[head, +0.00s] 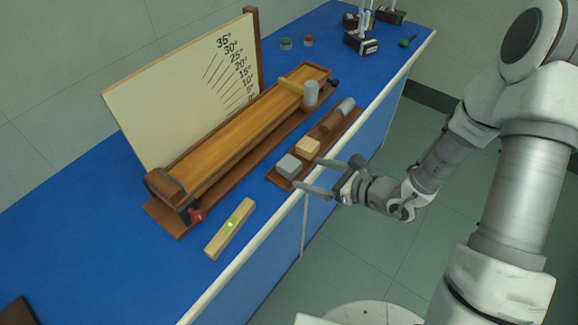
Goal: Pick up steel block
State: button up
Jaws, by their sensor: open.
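The steel block (289,166) is a small grey block on the front-left end of a narrow brown wooden tray (275,180) on the blue bench. My gripper (306,174) reaches in from the right over the bench's front edge. Its two fingers are spread apart and nothing is held between them. The fingertips point left toward the block, just to the right of it. I cannot tell whether a fingertip touches the tray or the block.
A wooden ramp (235,125) with an angle board (190,85) stands behind. A spirit level (230,229) lies front left. Bare blue bench (130,250) lies further left.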

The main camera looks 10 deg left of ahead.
aim_at(294, 166)
jog(key=x, duration=0.9)
jog(key=shift+w+d, duration=0.1)
jog(key=shift+w, duration=0.1)
jog(key=shift+c, duration=0.3)
jog(key=shift+r, duration=0.1)
grip_shut()
